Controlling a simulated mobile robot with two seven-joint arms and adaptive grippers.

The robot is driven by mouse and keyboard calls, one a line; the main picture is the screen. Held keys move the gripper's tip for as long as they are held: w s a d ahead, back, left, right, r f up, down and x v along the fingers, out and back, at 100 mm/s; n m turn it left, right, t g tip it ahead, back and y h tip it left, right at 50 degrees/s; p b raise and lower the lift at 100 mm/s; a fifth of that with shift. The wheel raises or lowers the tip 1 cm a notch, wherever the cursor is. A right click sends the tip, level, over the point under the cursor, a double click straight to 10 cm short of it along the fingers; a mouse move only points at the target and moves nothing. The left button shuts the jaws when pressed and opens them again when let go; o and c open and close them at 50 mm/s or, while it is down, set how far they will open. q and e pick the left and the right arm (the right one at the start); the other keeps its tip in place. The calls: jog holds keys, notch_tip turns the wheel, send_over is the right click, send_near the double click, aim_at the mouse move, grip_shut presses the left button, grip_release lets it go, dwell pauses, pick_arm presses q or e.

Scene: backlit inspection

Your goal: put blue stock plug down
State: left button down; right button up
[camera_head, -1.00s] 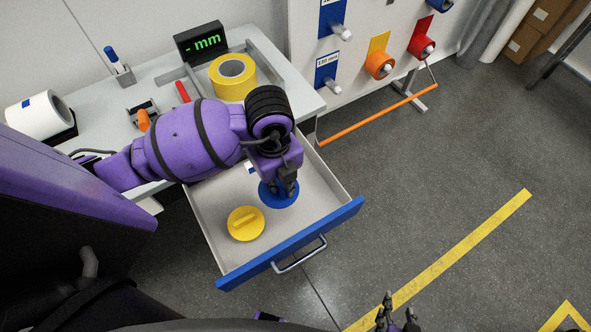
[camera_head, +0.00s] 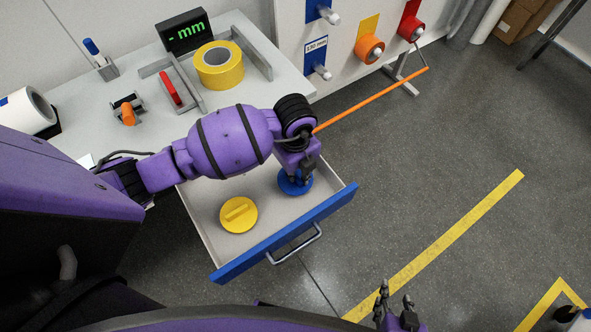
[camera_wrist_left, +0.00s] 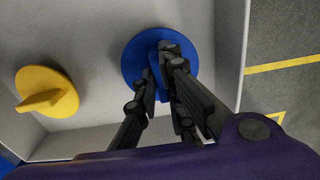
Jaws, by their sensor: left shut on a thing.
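The blue stock plug (camera_head: 296,183) is a round blue disc with a raised grip bar, inside the open drawer (camera_head: 208,232) at its right end. In the left wrist view the blue plug (camera_wrist_left: 134,62) is at the top middle. My left gripper (camera_head: 302,180) is shut on its grip bar, with fingers on either side of it (camera_wrist_left: 160,85). Whether the plug touches the drawer floor is hard to tell. My right gripper (camera_head: 392,300) is at the bottom of the head view, over the floor, with its fingers apart and nothing between them.
A yellow plug (camera_head: 238,215) lies in the drawer left of the blue one. The drawer front (camera_head: 285,240) has a metal handle. On the desk are a yellow tape roll (camera_head: 220,66), a display (camera_head: 187,32) and an orange-handled tool (camera_head: 128,113). Grey floor lies to the right.

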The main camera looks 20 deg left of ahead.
pick_arm(q)
jog(key=c, duration=1.8)
grip_release()
jog(key=shift+f, duration=0.1)
jog(key=shift+c, duration=0.2)
notch_tip(320, 180, up, 12)
jog(key=p, duration=0.1)
